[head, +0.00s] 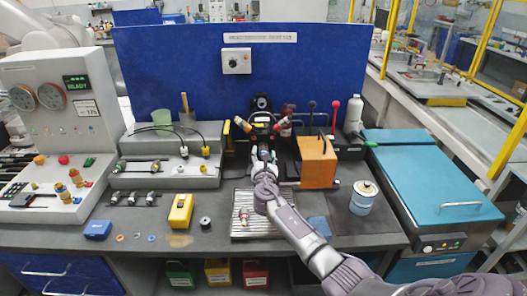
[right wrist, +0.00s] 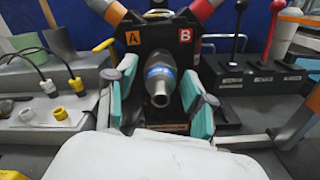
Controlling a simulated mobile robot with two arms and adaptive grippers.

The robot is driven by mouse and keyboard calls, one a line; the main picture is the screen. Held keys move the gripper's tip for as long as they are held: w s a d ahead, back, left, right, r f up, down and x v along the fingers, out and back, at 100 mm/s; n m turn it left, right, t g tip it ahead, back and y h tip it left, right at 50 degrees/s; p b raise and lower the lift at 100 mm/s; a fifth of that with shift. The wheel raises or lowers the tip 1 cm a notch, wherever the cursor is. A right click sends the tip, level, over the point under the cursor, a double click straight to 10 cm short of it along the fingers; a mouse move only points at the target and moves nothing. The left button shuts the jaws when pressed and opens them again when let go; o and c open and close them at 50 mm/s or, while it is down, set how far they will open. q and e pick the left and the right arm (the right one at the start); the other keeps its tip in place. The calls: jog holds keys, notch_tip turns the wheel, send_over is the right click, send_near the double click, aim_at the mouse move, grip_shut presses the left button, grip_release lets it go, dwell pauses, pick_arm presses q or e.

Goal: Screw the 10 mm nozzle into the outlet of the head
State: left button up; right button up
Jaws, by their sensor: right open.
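The mixing head is a black block with an orange A (right wrist: 133,38) and a red B (right wrist: 185,36) hose port. In the right wrist view a metal nozzle (right wrist: 160,82) with a blue band stands in front of it, its narrow open end toward the camera. I cannot tell whether it is threaded into the outlet. My right gripper (right wrist: 161,92) is open, its teal pads on either side of the nozzle with gaps visible. In the head view the right gripper (head: 262,162) hides most of the nozzle. My left gripper is not in view.
An orange box (head: 317,163) stands close to the right of the gripper. A slotted metal tray (head: 243,222) lies below my arm. Several small fittings (head: 135,197) sit in racks at left. A yellow block (head: 180,212) and a white-blue can (head: 363,199) stand on the bench.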

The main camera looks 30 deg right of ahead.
jog(key=n+p, duration=0.2)
jog(key=n, duration=0.1)
jog(key=shift+r, duration=0.15)
jog(key=shift+n, duration=0.5)
jog(key=shift+n+p, duration=0.5)
jog(key=shift+p, duration=0.2)
jog(key=n+p, duration=0.2)
jog(key=n, duration=0.1)
jog(key=shift+n, duration=0.4)
jog(key=n+p, duration=0.3)
jog(key=n, duration=0.2)
jog(key=shift+n+p, duration=0.5)
jog(key=shift+n, duration=0.4)
jog(key=shift+f, duration=0.2)
